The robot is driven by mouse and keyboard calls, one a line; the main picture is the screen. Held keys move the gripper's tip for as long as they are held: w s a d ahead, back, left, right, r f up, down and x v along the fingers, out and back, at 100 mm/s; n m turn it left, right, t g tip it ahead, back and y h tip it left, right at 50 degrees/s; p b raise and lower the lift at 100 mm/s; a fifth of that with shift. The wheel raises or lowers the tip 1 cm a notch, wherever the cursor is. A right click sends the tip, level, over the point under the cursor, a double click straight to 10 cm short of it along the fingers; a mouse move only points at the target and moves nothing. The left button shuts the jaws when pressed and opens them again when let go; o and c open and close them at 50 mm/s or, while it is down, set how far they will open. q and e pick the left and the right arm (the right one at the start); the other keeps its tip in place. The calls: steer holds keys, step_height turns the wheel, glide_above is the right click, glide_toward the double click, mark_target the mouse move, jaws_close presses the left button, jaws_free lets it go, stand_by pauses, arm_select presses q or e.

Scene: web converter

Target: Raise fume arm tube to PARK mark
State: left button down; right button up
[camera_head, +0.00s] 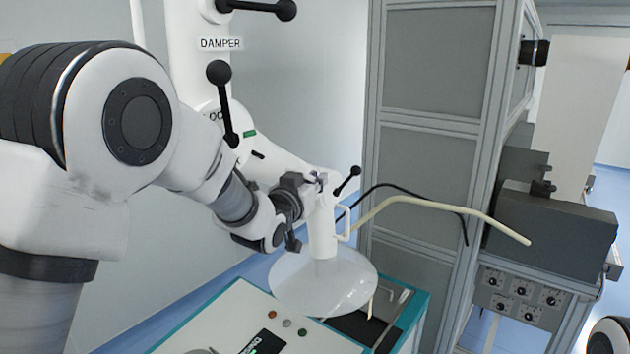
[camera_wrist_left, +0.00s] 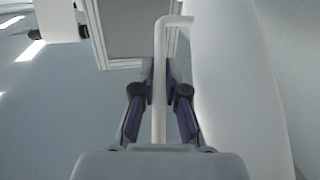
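The fume arm's white tube (camera_head: 321,229) hangs upright above a translucent cone hood (camera_head: 325,280). A thin cream handle (camera_head: 347,222) sticks out from the tube's right side. My left gripper (camera_head: 308,205) is at the tube's left, and the tube partly hides its fingers. In the left wrist view, the gripper's fingers (camera_wrist_left: 160,90) are on both sides of the handle bar (camera_wrist_left: 160,115) and appear closed on it. The white tube (camera_wrist_left: 235,90) is close beside them on the right. I cannot make out a PARK mark. My right gripper is out of view.
A teal-edged bench (camera_head: 215,313) with small buttons stands below the hood. A grey framed cabinet (camera_head: 425,170) rises behind on the right. A bent cream rod (camera_head: 440,206) and a black cable (camera_head: 405,190) cross in front of it. Black-knobbed levers (camera_head: 220,75) are on the fume arm.

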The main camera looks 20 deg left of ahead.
arm_select(q)
steer(key=shift+w+r+t+b, duration=0.3)
steer(key=shift+r+b, duration=0.1)
steer(key=shift+b, duration=0.15)
steer(key=r+b, duration=0.1)
steer(key=w+r+t+b, duration=0.1)
steer(key=r, duration=0.1)
steer(key=d+r+t+b, duration=0.1)
steer(key=b, duration=0.1)
steer(key=shift+w+r+n, duration=0.2)
steer(key=shift+w+n, duration=0.1)
steer(key=shift+w, duration=0.05)
step_height(320, 180, up, 9)
steer(key=w+n+t+b, duration=0.1)
steer(key=t+b, duration=0.2)
steer(key=b, duration=0.1)
steer(key=shift+t, duration=0.3)
steer(key=shift+w+d+f, duration=0.1)
